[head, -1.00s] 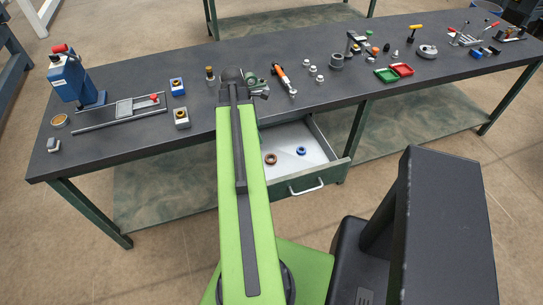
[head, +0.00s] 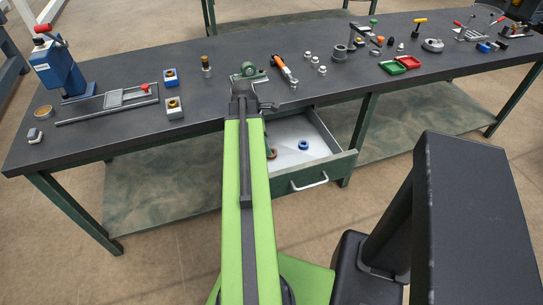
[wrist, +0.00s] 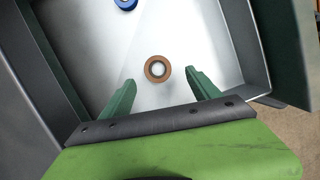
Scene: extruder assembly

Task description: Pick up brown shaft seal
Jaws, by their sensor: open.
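The brown shaft seal (wrist: 147,70) is a ring lying on the pale floor of the open drawer (wrist: 180,35). In the head view the seal (head: 272,154) is partly hidden behind my arm. In the wrist view my gripper (wrist: 160,88) has its two green fingers spread wide, with nothing between them. The seal lies just beyond the fingertips, roughly centred between them. The height of the fingers above it is hard to tell.
A blue ring (head: 303,145) lies in the same drawer, farther in. The drawer walls and its front with a handle (head: 309,182) surround the seal. The dark bench top (head: 215,105) above holds a blue press (head: 62,68), small blocks and tools.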

